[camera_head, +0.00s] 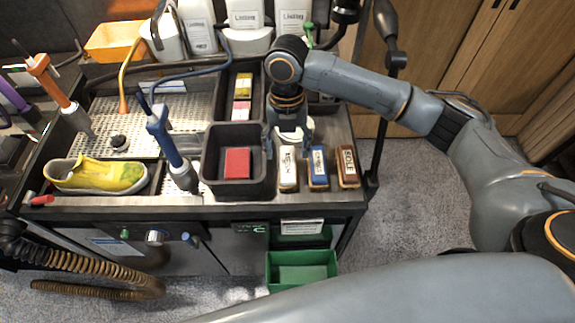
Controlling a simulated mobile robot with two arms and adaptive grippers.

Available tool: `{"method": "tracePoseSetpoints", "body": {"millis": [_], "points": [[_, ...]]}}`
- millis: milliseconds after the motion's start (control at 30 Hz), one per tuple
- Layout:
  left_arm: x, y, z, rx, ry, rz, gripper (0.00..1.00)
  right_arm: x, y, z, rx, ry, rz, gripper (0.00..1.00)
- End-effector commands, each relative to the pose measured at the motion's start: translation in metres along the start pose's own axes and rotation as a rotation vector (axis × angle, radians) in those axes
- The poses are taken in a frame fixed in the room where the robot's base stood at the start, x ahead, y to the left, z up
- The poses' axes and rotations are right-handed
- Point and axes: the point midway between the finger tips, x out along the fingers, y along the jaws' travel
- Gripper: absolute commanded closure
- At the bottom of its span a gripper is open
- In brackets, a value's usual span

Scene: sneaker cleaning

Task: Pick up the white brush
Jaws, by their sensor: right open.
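The white brush (288,176) lies with its long side front to back on the workbench top, at the left end of a row of three labelled brushes. My right gripper (289,143) points down at the back end of the white brush, with its fingers spread to either side. The gripper is open and holds nothing. It partly covers the far end of the brush, so I cannot tell how high the fingertips are above the bench. My left gripper is not in view.
A blue brush (318,177) and a brown brush (347,175) lie just right of the white one. A dark bin (210,182) with a red block (237,163) stands close on the left. A yellow sneaker (95,175) lies at the far left. White bottles line the back.

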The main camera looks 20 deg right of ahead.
Motion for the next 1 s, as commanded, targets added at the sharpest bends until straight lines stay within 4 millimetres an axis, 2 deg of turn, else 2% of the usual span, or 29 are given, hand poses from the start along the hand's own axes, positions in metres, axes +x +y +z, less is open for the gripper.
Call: {"method": "tracePoseSetpoints", "body": {"millis": [100, 200, 400, 633, 667, 933, 1000], "points": [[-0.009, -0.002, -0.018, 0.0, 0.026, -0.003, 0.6, 0.011, -0.001, 0.004, 0.003, 0.004, -0.004, 0.36], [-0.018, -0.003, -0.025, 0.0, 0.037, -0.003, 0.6, 0.026, -0.002, 0.009, 0.003, 0.005, -0.004, 0.36], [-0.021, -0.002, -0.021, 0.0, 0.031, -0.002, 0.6, 0.049, -0.002, 0.01, 0.001, 0.002, -0.002, 0.36], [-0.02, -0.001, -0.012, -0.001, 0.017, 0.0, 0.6, 0.051, -0.002, 0.011, 0.0, 0.0, -0.001, 0.36], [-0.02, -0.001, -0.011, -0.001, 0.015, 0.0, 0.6, 0.051, -0.002, 0.011, 0.0, 0.0, -0.001, 0.4], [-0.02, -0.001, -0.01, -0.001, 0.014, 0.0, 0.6, 0.051, -0.002, 0.011, 0.0, 0.0, -0.001, 0.95], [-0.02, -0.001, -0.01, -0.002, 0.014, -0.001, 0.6, 0.05, -0.002, 0.011, 0.0, 0.0, -0.001, 0.96]]}}
